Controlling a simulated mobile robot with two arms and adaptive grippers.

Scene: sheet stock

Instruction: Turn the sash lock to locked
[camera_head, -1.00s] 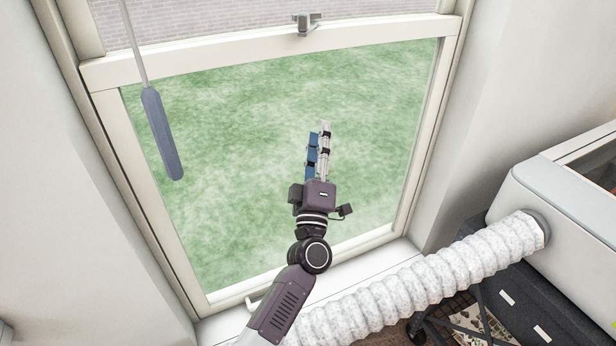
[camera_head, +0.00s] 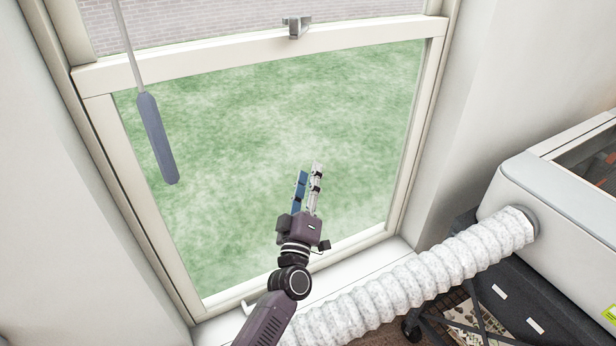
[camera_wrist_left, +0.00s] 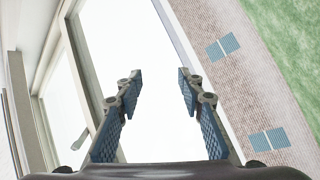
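The sash lock (camera_head: 293,27) is a small grey metal fitting on top of the window's white meeting rail (camera_head: 230,53), near the middle in the head view. It is too small to tell which way its lever points. My left gripper (camera_head: 310,172) is in front of the lower pane, well below the lock and apart from it, with its fingers pointing up. In the left wrist view the two blue-padded fingers (camera_wrist_left: 160,78) stand apart with nothing between them. I cannot make out the lock in the wrist view. My right gripper is not in view.
A blue-grey wand handle (camera_head: 157,138) hangs on a cord at the left of the window. A white ribbed hose (camera_head: 420,278) runs along the sill to a pale machine (camera_head: 560,210) at the right. The space between gripper and lock looks clear.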

